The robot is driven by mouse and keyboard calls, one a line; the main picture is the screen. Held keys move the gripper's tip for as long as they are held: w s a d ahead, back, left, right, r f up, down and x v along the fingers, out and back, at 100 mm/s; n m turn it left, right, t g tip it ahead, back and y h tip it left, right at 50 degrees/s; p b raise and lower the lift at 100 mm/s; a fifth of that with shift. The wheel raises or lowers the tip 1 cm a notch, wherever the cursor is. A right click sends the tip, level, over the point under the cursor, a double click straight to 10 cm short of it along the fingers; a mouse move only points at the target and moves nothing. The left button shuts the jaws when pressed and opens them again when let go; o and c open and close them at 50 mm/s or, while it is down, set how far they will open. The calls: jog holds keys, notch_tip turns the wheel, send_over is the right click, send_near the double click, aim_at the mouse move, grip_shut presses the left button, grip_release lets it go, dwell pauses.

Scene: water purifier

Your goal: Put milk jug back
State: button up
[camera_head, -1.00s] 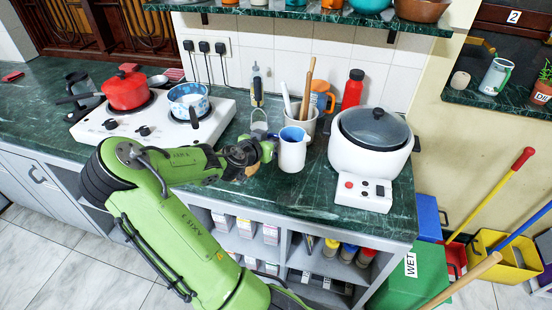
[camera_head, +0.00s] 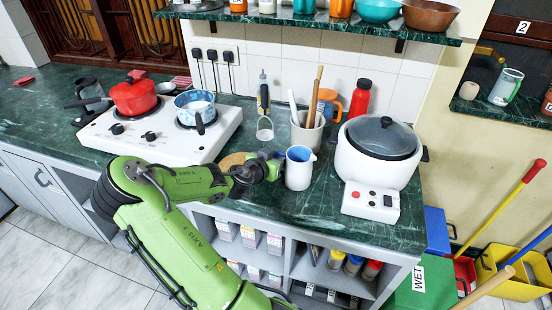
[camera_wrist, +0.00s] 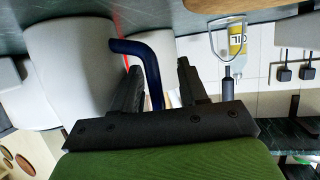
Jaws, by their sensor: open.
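A white jug with a blue inside (camera_head: 298,172), which I take to be the milk jug, stands upright on the green marble counter (camera_head: 270,203). My gripper (camera_head: 276,166) is at its left side, low over the counter. In the wrist view the jug's pale body (camera_wrist: 75,65) fills the upper left. Its dark blue handle (camera_wrist: 152,72) reaches between the two fingers of my gripper (camera_wrist: 160,78). The fingers are apart, with a gap visible beside the handle. Whether either finger touches it I cannot tell.
A white rice cooker (camera_head: 372,165) stands right of the jug, and a utensil holder (camera_head: 306,133) close behind it. A stove (camera_head: 165,137) with a red pot (camera_head: 134,97) is at left. A jug with a green handle (camera_head: 504,88) stands on the right shelf.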

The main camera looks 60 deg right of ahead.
jog(key=shift+r, duration=0.15)
jog(key=w+a+r+n+t+y+p, duration=0.1)
jog(key=w+a+r+n+t+y, duration=0.3)
jog(key=a, duration=1)
jog(key=a+f+n+g+y+p, duration=0.15)
jog(key=a+y, duration=0.45)
jog(key=a, duration=0.9)
jog(key=s+a+r+n+t+y, duration=0.1)
jog(key=s+a+r+n+t, duration=0.1)
jog(key=s+a+r+n, duration=0.2)
jog(key=s+a+r+n+t+y, duration=0.2)
jog(key=s+a+r+n, duration=0.3)
jog(key=a+r+n, duration=0.3)
jog(key=a+n+b, duration=0.1)
jog(key=a, duration=0.2)
jog(key=shift+a+r+y, duration=0.25)
jog(key=shift+y, duration=0.05)
jog(key=shift+s+r, duration=0.1)
